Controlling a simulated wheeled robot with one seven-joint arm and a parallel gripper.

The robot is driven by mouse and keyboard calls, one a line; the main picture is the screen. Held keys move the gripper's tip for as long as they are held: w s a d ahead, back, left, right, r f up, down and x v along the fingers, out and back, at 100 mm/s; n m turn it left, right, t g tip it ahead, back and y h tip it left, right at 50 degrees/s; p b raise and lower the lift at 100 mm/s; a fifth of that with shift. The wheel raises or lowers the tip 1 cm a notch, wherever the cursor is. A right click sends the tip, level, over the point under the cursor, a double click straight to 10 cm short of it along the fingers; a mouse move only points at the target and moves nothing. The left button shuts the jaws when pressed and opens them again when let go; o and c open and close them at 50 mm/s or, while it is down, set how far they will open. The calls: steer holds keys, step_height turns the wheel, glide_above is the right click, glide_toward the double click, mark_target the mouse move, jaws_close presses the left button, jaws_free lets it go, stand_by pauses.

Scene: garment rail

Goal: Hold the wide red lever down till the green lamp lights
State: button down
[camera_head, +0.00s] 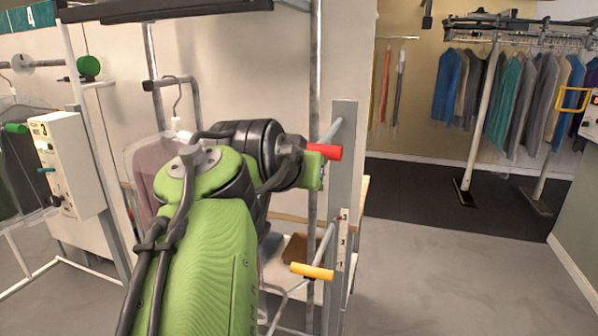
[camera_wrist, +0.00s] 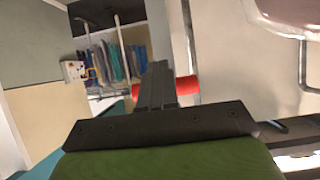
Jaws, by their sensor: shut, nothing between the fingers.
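The wide red lever (camera_head: 325,151) sticks out from the grey upright post, just right of my arm's end in the head view. Its red grip also shows in the wrist view (camera_wrist: 183,88), crossing behind my fingers. My gripper (camera_wrist: 157,75) is shut with nothing between its fingers, and its tips overlap the lever's grip in that view. I cannot tell whether they touch it. In the head view my arm hides the fingers. I see no lit green lamp in either view.
A yellow-handled lever (camera_head: 312,271) sits lower on the same post (camera_head: 344,125). A white control box (camera_head: 66,160) stands at left. Garments hang on a rail (camera_head: 520,40) at the back right. The grey floor (camera_head: 450,260) at right is clear.

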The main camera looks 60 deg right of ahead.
steer(key=v, duration=0.4)
steer(key=shift+a+r+p, duration=0.1)
steer(key=shift+r+p, duration=0.1)
steer(key=shift+p, duration=0.1)
steer(key=shift+w, duration=0.1)
